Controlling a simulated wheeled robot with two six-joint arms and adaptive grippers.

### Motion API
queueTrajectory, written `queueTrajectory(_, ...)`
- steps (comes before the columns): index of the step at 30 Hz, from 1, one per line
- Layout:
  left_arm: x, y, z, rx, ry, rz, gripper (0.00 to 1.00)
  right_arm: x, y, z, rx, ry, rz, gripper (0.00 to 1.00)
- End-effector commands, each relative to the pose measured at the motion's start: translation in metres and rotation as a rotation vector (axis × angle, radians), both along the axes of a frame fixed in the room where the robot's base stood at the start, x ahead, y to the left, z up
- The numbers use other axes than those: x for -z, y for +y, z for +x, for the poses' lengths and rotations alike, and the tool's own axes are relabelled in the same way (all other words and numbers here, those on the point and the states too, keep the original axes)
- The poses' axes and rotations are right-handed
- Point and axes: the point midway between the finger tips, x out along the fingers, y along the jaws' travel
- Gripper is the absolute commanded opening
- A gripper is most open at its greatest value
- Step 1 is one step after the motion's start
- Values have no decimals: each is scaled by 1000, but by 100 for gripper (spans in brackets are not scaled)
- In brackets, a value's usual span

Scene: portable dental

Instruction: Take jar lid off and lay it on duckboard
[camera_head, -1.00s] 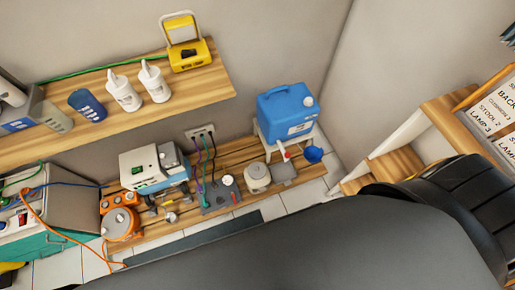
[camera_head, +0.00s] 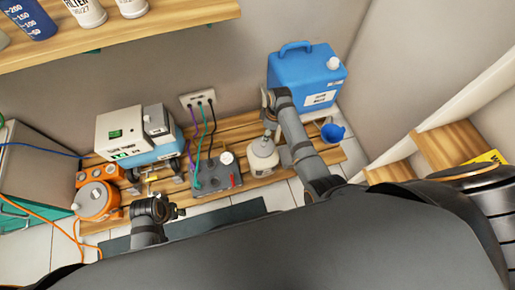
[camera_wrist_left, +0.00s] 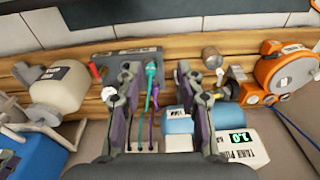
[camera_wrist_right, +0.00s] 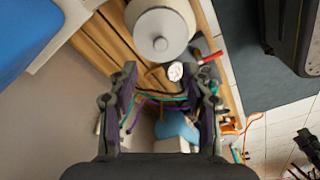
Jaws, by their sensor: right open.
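The cream jar (camera_head: 263,160) stands on the wooden duckboard (camera_head: 333,156) with its grey knobbed lid on. In the right wrist view the lid (camera_wrist_right: 160,34) is seen from above, just beyond the fingertips. My right gripper (camera_head: 267,105) is above and behind the jar in the head view; in its own view its fingers (camera_wrist_right: 160,72) are spread and empty. My left gripper (camera_head: 172,211) is low in front of the duckboard, away from the jar. In its wrist view the fingers (camera_wrist_left: 157,75) are apart with nothing held, and the jar (camera_wrist_left: 58,88) is at the left.
A blue canister (camera_head: 303,78) stands behind the jar to the right, with a blue funnel (camera_head: 332,132) nearby. A grey box (camera_head: 215,176) with cables and an orange device (camera_head: 96,200) are to the left. A shelf (camera_head: 160,28) overhangs the back left.

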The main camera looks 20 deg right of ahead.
Motion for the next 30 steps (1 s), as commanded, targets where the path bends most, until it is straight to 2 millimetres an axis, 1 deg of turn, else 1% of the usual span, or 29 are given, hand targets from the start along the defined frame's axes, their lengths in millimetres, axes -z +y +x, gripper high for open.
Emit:
queueTrajectory(1,-6,-2,1,3,-4,-4,37,10,1,0,1,2,0,49)
queueTrajectory(4,-27,-6,-1,8,-2,-11,37,24,2,1,1,2,0,49)
queueTrajectory(7,-39,-11,-4,14,-9,-22,37,40,4,2,2,2,0,49)
queueTrajectory(9,-46,-13,-5,17,-13,-27,37,46,5,3,2,0,0,49)
queueTrajectory(13,-52,-14,-6,19,-14,-30,37,48,5,3,2,0,0,49)
queueTrajectory(15,-48,-15,-6,19,-22,-34,37,52,6,3,3,2,0,49)
queueTrajectory(19,-23,-21,-2,22,-89,-59,37,78,10,5,3,1,1,49)
queueTrajectory(21,-15,-25,1,22,-131,-76,37,89,12,6,3,2,0,49)
queueTrajectory(23,-11,-27,3,21,-157,-84,37,95,12,6,3,1,-1,49)
queueTrajectory(25,-10,-28,4,21,-178,-90,37,99,13,6,3,1,-1,49)
queueTrajectory(30,-11,-29,5,21,-187,-93,37,98,13,6,3,1,-1,49)
